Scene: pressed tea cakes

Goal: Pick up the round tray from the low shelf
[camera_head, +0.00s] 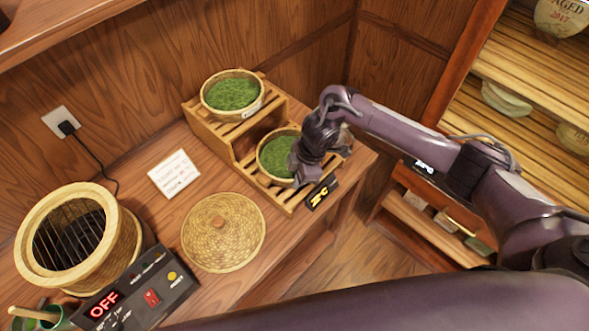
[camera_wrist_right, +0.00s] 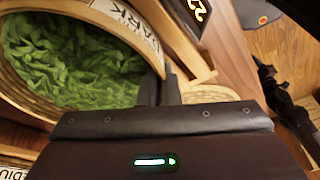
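The round tray (camera_head: 276,157) is a woven basket tray of green leaves. It sits on the lower step of the slatted wooden stand (camera_head: 243,147). My right gripper (camera_head: 296,176) is at the tray's right-hand rim. In the right wrist view the tray (camera_wrist_right: 70,60) fills the upper left, with a label reading DARK on its rim. There the fingers of my right gripper (camera_wrist_right: 160,88) are close together, one on each side of the rim, and look shut on it. The gripper hides part of the tray's right side in the head view. My left gripper is not in view.
A similar tray of leaves (camera_head: 232,92) stands on the upper step. A woven lid (camera_head: 223,232), a white card (camera_head: 174,174), a round basket heater (camera_head: 79,238) and a control box reading OFF (camera_head: 139,289) are on the table. Wooden shelves (camera_head: 515,75) stand at right.

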